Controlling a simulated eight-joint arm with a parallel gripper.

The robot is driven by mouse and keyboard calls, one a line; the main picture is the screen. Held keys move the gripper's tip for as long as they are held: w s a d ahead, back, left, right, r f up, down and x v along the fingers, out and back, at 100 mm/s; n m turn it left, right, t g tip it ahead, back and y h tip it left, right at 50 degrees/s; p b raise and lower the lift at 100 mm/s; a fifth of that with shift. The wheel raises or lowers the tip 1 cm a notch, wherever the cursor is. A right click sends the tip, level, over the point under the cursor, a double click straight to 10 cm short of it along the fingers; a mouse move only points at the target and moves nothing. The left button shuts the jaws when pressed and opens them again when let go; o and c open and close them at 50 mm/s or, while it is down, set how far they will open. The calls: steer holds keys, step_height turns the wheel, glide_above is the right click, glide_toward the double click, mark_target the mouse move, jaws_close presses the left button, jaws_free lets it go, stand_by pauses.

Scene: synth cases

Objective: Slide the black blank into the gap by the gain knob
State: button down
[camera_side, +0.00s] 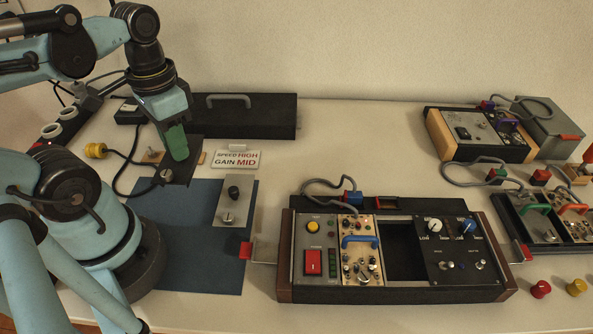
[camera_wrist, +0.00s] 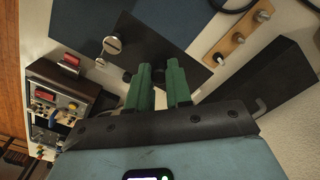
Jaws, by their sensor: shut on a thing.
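My gripper (camera_side: 176,142) has green fingers and is shut on the black blank (camera_side: 188,170), a flat dark plate with a silver thumbscrew. It is held tilted at the back edge of the blue mat. In the wrist view the blank (camera_wrist: 150,30) extends beyond my fingertips (camera_wrist: 158,72); the exact grip point is partly hidden by the fingers. The gap (camera_side: 404,250) is a dark open slot in the central rack (camera_side: 400,294). It lies between the tan module (camera_side: 361,255) and a black panel with a white knob (camera_side: 432,226) and a blue knob (camera_side: 466,228).
A grey plate with a black knob (camera_side: 233,198) lies on the blue mat (camera_side: 185,260). A sign (camera_side: 234,159) reads SPEED HIGH, GAIN MID. A black case (camera_side: 245,118) stands behind. Red-ended tabs flank the rack. Other modules and loose knobs lie at the right.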

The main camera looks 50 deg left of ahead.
steer(key=shift+w+r, duration=0.1)
steer(key=shift+r, duration=0.45)
steer(key=w+d+r, duration=0.3)
steer(key=w+d, duration=0.3)
steer(key=w, duration=0.1)
steer(key=w+d+r, duration=0.3)
steer(key=w+d, duration=0.3)
steer(key=w, duration=0.1)
steer(key=w+d+f, duration=0.1)
steer(key=d+f, duration=0.1)
steer(key=d, duration=0.9)
steer(key=w+d+f, duration=0.2)
steer(key=d, duration=1)
steer(key=shift+w+d, duration=0.25)
steer(key=shift+f, duration=2.95)
steer(key=shift+f, duration=2)
